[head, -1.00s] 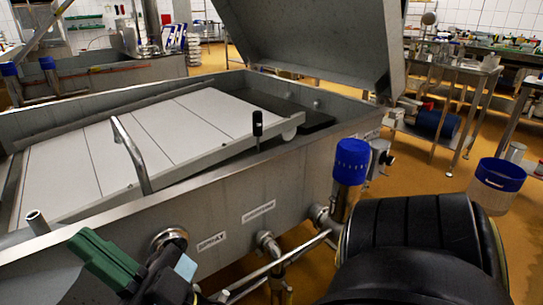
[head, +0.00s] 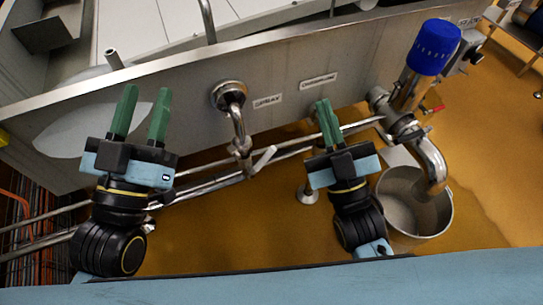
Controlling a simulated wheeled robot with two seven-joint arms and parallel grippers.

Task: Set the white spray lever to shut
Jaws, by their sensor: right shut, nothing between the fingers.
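The white spray lever (head: 264,159) sits low on the steel pipe (head: 238,125) that comes out of the vat wall below the SPRAY label (head: 267,101). The lever slants up to the right, at an angle to the pipe. My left gripper (head: 146,95) is open and empty, left of the lever and in front of the vat wall. My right gripper (head: 323,106) is shut and empty, to the right of the lever, below the second label (head: 305,82). Neither gripper appears to touch the lever.
A blue-capped valve (head: 433,47) with a bent steel outlet stands at the right above a metal bucket (head: 404,203) on the floor. Horizontal pipes (head: 200,187) run behind my grippers. The vat wall (head: 180,105) bounds the space ahead.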

